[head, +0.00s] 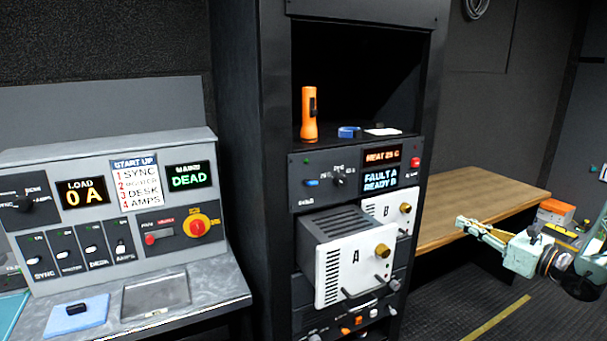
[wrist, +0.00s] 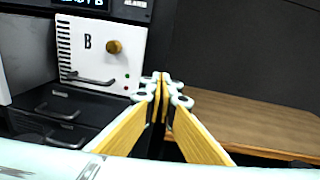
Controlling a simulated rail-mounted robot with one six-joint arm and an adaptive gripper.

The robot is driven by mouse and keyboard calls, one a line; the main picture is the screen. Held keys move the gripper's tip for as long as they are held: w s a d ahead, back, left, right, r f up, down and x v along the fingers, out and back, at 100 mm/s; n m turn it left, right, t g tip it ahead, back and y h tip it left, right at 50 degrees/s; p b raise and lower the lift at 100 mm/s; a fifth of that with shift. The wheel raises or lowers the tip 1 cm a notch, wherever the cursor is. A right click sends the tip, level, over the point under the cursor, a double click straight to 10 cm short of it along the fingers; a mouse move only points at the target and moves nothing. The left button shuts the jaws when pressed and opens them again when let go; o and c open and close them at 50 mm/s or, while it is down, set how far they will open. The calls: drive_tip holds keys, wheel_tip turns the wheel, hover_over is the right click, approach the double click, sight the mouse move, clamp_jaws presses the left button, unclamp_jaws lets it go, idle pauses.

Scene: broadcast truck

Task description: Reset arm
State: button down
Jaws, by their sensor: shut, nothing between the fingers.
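My gripper (head: 468,225) is at the right in the head view, in front of the wooden bench and to the right of the rack. Its two yellow-padded fingers (wrist: 160,88) meet at the tips in the wrist view, shut with nothing between them. Module B (wrist: 101,50), white with a brass knob, is ahead and left in the wrist view, apart from the fingers. Module A (head: 355,258) sticks out of the rack in the head view, and module B (head: 398,211) sits deeper behind it.
An orange flashlight (head: 309,115) stands on the open rack shelf beside a blue item (head: 348,132). The rack panel (head: 330,183) reads "FAULT A READY B". A control desk (head: 120,290) is at left. The wooden bench (head: 480,203) has a bare top near the rack; an orange box (head: 556,211) is at far right.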

drive_tip(key=s+a+r+n+g+y, duration=0.1)
drive_tip(key=s+a+r+n+g, duration=0.15)
drive_tip(key=a, duration=0.35)
drive_tip(key=s+a+r+n+g+y, duration=0.1)
drive_tip(key=a+r+n, duration=0.1)
drive_tip(key=a+r, duration=0.25)
drive_tip(key=s+a+r+n+g, duration=0.4)
drive_tip(key=s+a+r+n, duration=0.1)
drive_tip(key=s+a, duration=0.6)
drive_tip(key=s+a+r+n+g, duration=0.45)
drive_tip(key=s+a, duration=0.55)
drive_tip(key=a, duration=0.3)
drive_tip(key=s+a+r+n+g+h, duration=0.15)
drive_tip(key=s+n, duration=0.25)
drive_tip(key=s, duration=0.5)
drive_tip(key=s+a+r+n+h, duration=0.1)
drive_tip(key=s+a+n+h, duration=0.2)
drive_tip(key=s, duration=0.6)
drive_tip(key=s+d+n+t+h, duration=0.2)
drive_tip(key=s+d+n+h, duration=0.1)
drive_tip(key=s, duration=0.6)
drive_tip(key=s+d+n+t+h, duration=0.1)
drive_tip(key=s+d+n+h, duration=0.2)
drive_tip(key=s, duration=0.6)
drive_tip(key=shift+d+r+n+t, duration=0.35)
drive_tip(key=shift+d+r+n, duration=0.05)
drive_tip(key=shift+d+n, duration=0.75)
drive_tip(key=shift+w+f, duration=0.1)
